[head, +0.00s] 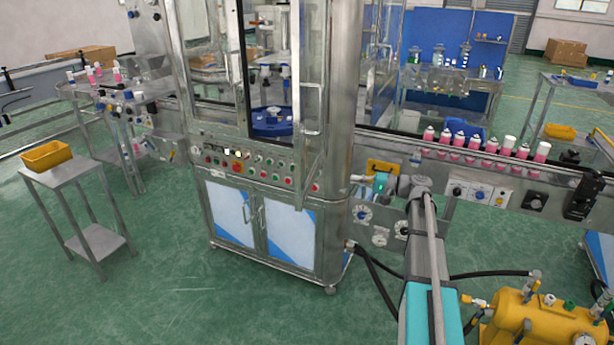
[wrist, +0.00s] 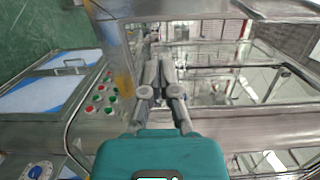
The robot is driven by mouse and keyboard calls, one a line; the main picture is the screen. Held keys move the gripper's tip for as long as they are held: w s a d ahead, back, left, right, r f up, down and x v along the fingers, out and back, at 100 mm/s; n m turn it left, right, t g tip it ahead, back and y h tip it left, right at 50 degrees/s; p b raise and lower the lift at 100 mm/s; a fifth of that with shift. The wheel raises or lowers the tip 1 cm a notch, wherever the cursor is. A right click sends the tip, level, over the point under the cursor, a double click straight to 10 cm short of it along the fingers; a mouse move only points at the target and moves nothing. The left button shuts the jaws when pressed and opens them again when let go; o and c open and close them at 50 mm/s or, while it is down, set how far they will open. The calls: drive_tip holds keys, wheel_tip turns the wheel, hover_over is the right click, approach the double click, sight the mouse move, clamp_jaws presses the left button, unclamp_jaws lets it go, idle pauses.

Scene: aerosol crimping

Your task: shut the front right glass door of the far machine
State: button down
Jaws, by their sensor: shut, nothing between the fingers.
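The far machine (head: 262,170) is a steel cabinet with glass doors above a sloped button panel. Its front right glass door (head: 313,60) stands swung outward, its lower corner hanging in front of the button panel. A bar handle (head: 320,110) shows on it. My gripper (head: 358,178) is to the right of the door, near the machine's right corner column; small in the head view, its gap to the door cannot be told. In the wrist view my gripper (wrist: 157,75) has its two grey fingers together, holding nothing, in front of steel framing and glass.
A conveyor (head: 470,160) with pink bottles runs right of the machine. A yellow tank (head: 540,320) stands at lower right with black hoses near it. A small table (head: 100,243) with a yellow bin stands left. Green floor in front is open.

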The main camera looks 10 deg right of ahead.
sight(305, 173)
drive_tip(key=shift+a, duration=0.15)
drive_tip(key=x, duration=1.4)
